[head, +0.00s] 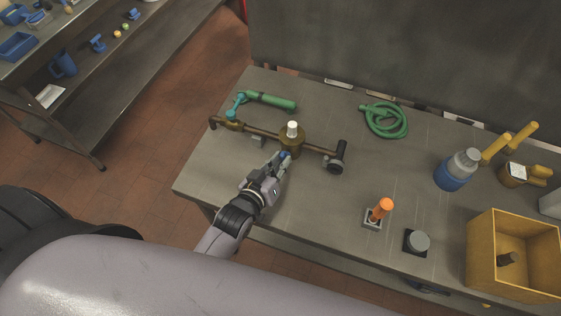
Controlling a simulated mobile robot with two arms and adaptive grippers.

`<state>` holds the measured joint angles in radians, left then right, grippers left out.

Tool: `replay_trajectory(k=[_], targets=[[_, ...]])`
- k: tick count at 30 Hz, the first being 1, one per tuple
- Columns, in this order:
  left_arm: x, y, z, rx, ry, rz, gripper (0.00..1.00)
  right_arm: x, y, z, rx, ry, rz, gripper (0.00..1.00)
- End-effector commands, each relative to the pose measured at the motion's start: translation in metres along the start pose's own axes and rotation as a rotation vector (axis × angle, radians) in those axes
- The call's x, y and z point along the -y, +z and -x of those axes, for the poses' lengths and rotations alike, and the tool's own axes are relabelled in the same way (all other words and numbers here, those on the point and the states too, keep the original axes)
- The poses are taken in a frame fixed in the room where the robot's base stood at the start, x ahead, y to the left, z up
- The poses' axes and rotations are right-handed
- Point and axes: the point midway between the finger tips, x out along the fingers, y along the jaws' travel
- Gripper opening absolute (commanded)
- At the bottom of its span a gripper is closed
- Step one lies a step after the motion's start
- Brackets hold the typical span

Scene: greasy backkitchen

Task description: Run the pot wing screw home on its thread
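A brass pot (291,148) with a white cylindrical top (292,129) sits in a brown pipe run (262,132) on the steel table. A small blue piece, apparently the pot wing screw (284,155), shows on the pot's near side. My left gripper (281,160) reaches in from the lower left, with its fingertips right at the blue piece. The fingers partly hide the screw and its thread. I cannot tell whether they are closed on it or how deep it sits. My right gripper is not in view.
Left on the table are a green-handled valve (268,100) and a small grey block (257,140). A dark end fitting (337,160) stands right of the pot. Farther right are a green hose (385,122), an orange-handled tool (381,208), a blue-and-grey jar (457,170) and a yellow bin (483,250).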

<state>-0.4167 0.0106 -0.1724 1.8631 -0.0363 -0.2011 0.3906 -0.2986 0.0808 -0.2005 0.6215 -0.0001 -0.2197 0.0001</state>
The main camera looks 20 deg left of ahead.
Motion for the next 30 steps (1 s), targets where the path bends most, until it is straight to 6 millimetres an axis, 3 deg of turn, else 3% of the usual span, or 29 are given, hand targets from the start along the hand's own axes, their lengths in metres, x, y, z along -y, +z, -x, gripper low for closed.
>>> replay_trajectory(k=[4, 12, 20, 27, 30], targets=[[0.0, 0.0, 0.0, 0.001, 0.0, 0.0, 0.23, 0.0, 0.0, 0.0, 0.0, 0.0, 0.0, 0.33], [0.0, 0.001, 0.001, 0.001, -0.001, 0.0, 0.23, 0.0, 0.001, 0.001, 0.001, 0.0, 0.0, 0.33], [0.0, 0.007, 0.021, 0.003, -0.002, 0.0, 0.23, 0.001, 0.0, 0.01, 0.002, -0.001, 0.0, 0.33], [0.001, 0.008, 0.022, 0.0, 0.001, 0.003, 0.23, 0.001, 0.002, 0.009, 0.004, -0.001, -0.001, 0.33], [0.005, 0.008, 0.022, 0.003, 0.059, 0.149, 0.23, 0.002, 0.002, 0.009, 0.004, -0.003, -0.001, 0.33]])
